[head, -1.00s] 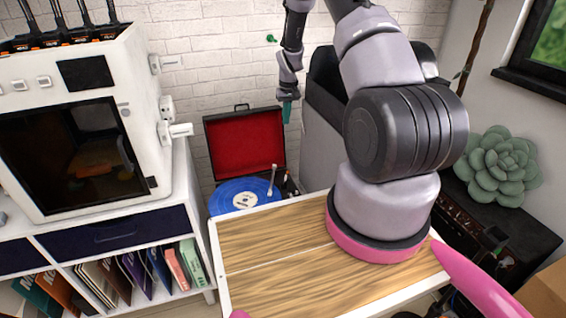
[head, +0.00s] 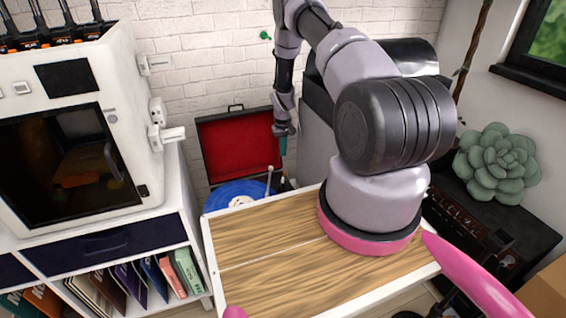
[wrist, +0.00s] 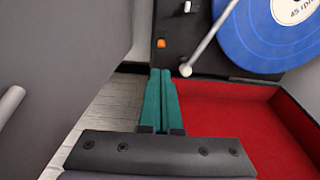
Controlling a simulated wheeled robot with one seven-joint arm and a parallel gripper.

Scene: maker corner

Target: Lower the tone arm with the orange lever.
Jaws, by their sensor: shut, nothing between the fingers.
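The orange lever (wrist: 161,43) shows in the wrist view as a small orange block on the black deck of the record player. The tone arm (wrist: 210,40) is a pale rod with its end over the edge of the blue record (wrist: 262,38); whether it touches the record, I cannot tell. In the head view the tone arm (head: 269,181) stands beside the blue record (head: 238,193). My gripper (head: 283,146) points down in front of the open red lid (head: 232,147). In the wrist view my gripper's teal fingers (wrist: 161,72) are shut and empty, just short of the lever.
A white knob (wrist: 187,7) sits beyond the lever on the deck. A grey panel (wrist: 60,50) stands close on the left in the wrist view. The wooden tabletop (head: 262,255) in front is bare. A white cabinet (head: 150,228) stands at the left.

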